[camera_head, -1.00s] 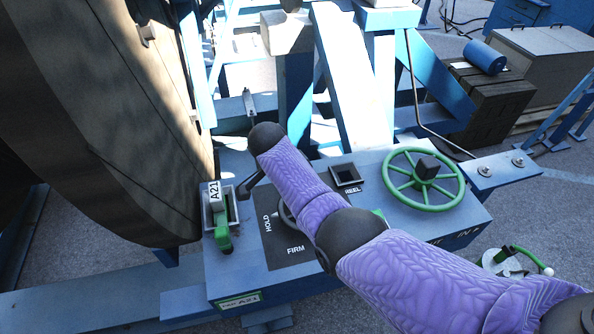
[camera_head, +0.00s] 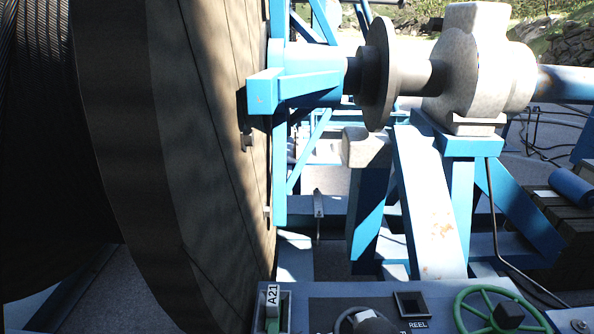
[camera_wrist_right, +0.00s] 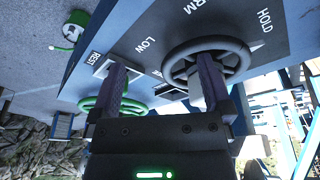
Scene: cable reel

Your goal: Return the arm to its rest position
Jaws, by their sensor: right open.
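My right gripper (camera_wrist_right: 162,66) is open in the right wrist view, its two dark fingers apart with nothing seen between them. A grey handwheel (camera_wrist_right: 207,62) on the control panel lies beyond the right finger, among the words LOW, FIRM and HOLD. I cannot tell whether the finger touches it. In the head view only the top of the grey handwheel (camera_head: 350,317) shows at the bottom edge. The purple sleeve of my right arm is not seen there. My left gripper is in neither view.
A green handwheel (camera_head: 490,312) stands on the blue console (camera_head: 330,294), right of the square REEL socket (camera_head: 411,304). A lever tagged A21 (camera_head: 272,300) stands at the left. The large reel (camera_head: 165,130) fills the left. Blue frame beams (camera_head: 430,200) rise behind the console.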

